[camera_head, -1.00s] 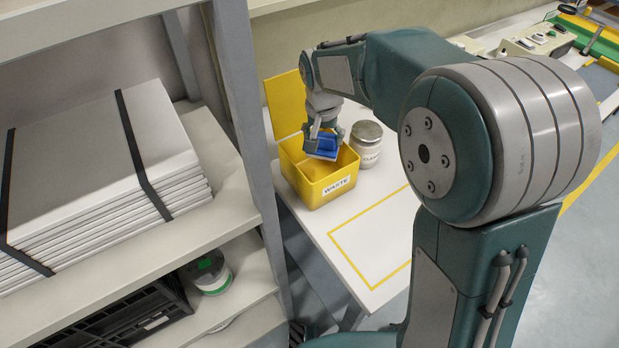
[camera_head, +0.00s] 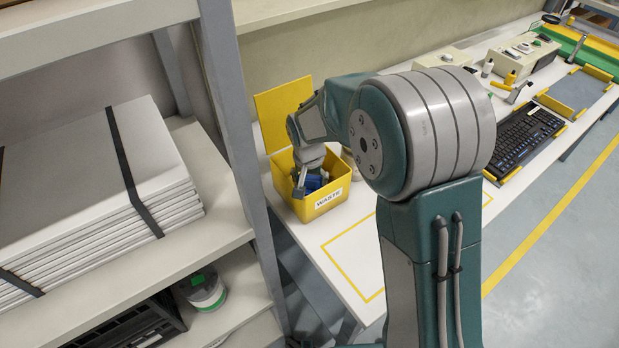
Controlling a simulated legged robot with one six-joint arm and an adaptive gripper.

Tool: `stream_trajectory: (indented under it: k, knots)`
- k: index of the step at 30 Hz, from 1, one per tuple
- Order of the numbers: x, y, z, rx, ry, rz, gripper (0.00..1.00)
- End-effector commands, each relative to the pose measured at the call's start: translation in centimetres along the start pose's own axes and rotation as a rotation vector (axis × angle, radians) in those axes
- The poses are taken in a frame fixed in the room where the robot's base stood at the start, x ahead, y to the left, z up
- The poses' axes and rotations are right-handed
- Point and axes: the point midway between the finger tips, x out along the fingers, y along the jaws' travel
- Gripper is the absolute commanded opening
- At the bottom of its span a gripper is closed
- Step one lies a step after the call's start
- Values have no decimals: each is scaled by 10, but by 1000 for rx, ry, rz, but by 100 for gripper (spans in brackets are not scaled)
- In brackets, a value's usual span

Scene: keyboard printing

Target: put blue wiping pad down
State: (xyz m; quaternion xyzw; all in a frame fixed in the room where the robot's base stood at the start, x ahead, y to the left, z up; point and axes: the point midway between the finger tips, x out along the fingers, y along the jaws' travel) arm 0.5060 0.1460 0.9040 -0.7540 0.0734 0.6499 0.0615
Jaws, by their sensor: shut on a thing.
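The blue wiping pad (camera_head: 314,182) shows as a small blue patch at the mouth of the yellow waste bin (camera_head: 322,205), which is labelled WASTE and has its lid up at the back. My gripper (camera_head: 307,187) points down into the bin and is shut on the pad. The gripper and the bin walls hide most of the pad. I cannot tell whether the pad touches the bin floor.
A jar (camera_head: 349,156) beside the bin is mostly hidden by my arm. An empty yellow-outlined area (camera_head: 350,245) lies on the white bench in front. A shelf post (camera_head: 235,120) stands close on the left. A black keyboard (camera_head: 525,135) lies to the right.

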Motion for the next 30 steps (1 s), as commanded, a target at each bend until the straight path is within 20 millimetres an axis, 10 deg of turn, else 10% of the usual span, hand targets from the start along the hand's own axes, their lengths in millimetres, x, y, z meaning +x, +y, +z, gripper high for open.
stream_trajectory:
  k: [7,8,9,23,30]
  knots:
    - [1,0,0,0,1,0,23]
    - [1,0,0,0,1,0,93]
    - [1,0,0,0,1,-1,100]
    - [-4,-1,-1,0,3,-2,100]
    - [-46,-1,-2,-1,7,-4,100]
